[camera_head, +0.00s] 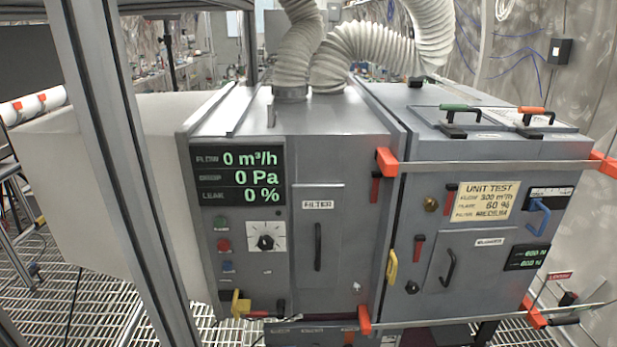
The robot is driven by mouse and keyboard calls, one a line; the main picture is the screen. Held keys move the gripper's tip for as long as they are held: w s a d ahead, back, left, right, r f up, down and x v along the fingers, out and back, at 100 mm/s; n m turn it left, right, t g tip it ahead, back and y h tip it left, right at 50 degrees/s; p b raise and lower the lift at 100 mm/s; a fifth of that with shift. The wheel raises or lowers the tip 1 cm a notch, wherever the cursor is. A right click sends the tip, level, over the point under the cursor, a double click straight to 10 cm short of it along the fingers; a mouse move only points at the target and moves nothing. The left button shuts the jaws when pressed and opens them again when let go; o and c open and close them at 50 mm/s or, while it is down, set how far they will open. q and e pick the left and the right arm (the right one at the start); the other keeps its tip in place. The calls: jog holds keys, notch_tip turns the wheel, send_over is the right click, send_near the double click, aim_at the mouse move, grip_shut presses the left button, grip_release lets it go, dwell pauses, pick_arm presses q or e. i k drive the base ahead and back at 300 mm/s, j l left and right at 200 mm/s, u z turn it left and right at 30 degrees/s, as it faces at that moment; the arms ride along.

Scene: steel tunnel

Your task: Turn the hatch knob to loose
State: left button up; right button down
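A grey steel filter unit fills the middle and right in the head view. A small hatch door (475,262) with a black bar handle (448,268) is on its right front. A black knob (412,287) sits at that door's lower left, and a brass knob (430,204) sits above it. A blue lever (540,218) hangs below a small black-and-white label (551,192) at the right. Another black knob (265,242) sits on a white dial plate on the left panel. No readable text marks which is the hatch knob. Neither gripper is in view.
An orange-cornered rail (490,165) runs across the right front. A yellow handle (391,269) and red levers (419,247) stick out. The display (238,177) reads 0 m³/h, 0 Pa, 0 %. A metal post (125,160) stands in front at left. White hoses (385,50) rise above.

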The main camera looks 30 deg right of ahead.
aim_at(411, 288)
jog(key=z, duration=1.3)
